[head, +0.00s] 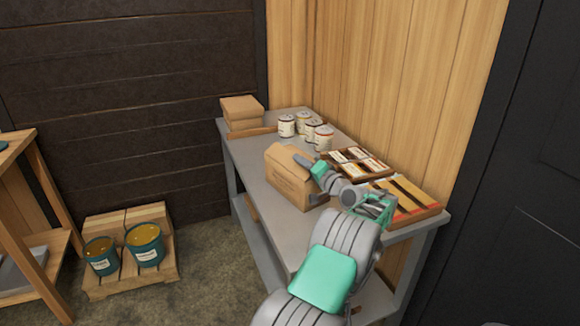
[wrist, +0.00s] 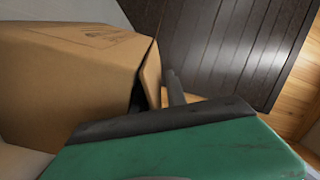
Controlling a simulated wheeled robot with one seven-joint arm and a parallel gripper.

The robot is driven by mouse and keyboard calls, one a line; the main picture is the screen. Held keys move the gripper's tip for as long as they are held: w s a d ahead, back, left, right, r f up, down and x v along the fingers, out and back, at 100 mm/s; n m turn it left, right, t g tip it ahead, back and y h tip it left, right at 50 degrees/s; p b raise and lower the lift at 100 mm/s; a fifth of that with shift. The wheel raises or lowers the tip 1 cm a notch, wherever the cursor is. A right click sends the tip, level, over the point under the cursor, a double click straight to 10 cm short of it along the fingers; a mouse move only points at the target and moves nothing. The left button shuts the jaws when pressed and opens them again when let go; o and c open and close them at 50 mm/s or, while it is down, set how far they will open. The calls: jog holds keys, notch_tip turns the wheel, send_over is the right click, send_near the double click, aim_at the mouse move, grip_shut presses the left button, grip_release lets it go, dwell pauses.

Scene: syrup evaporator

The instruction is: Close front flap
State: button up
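The cardboard box (head: 288,185) stands on the grey table (head: 262,218), with printing on its side. In the wrist view the box (wrist: 70,75) fills the left side. My gripper (head: 308,163) is at the right of the box top in the head view. In the wrist view a grey finger is close beside the flap's outer face; whether it touches I cannot tell. Most of the fingers are hidden behind the green housing, so the opening between them does not show.
Several cans (head: 303,128) stand behind the box. A tray of small packets (head: 360,164) and a flat wooden case (head: 420,211) lie on the right of the table. Stacked cartons (head: 242,110) sit at the far left end. A wood wall borders the back.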

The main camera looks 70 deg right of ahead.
jog(key=shift+f, duration=0.25)
